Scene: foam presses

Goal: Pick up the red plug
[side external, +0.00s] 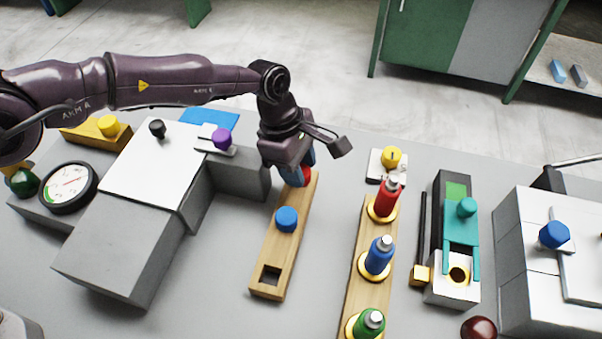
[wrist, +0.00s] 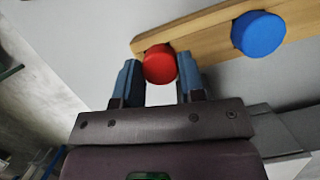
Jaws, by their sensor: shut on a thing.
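The red plug (wrist: 160,64) is a round red cap at the far end of a narrow wooden board (side external: 270,257). My gripper (wrist: 161,80) is shut on it, with one blue-grey finger on each side in the wrist view. In the side view my gripper (side external: 298,172) hides most of the red plug (side external: 305,175). The plug is at the board's end; I cannot tell whether it is still seated. A blue plug (side external: 287,219) sits in the middle of the board and also shows in the wrist view (wrist: 258,33). A square hole (side external: 270,276) is open at the near end.
A grey block machine (side external: 130,220) stands left of the board, with a purple knob (side external: 222,138). To the right is a wooden rack (side external: 362,290) with red, blue and green bottles. Bare table lies between the board and the rack.

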